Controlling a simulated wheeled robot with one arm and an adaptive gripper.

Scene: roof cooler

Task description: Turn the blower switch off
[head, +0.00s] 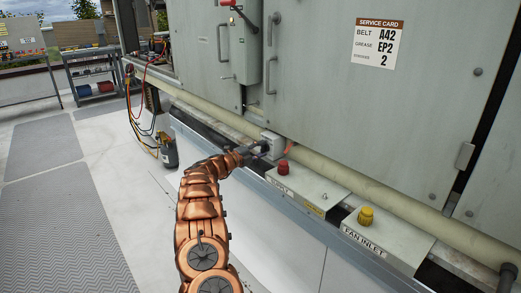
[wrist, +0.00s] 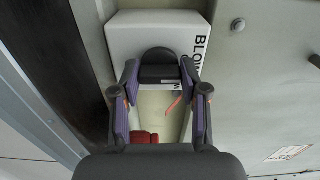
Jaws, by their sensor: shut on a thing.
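The blower switch is a pale box (head: 272,143) on the ledge below the cooler cabinet. In the wrist view its white face (wrist: 150,30) carries dark lettering starting "BLOW", partly hidden. A black rounded knob (wrist: 158,55) projects from it. My gripper (head: 257,149) reaches the switch from the left in the head view. In the wrist view my gripper's two fingers (wrist: 160,76) stand on either side of the black knob, shut on it. The rest of the lettering is covered, and I cannot read the knob's setting.
A red knob (head: 282,167) on a labelled sloped plate sits just right of the switch. A yellow knob (head: 366,216) stands on the "FAN INLET" plate. A pale pipe (head: 330,178) runs along the cabinet's foot. A service card (head: 377,44) is on the door. The walkway at left is clear.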

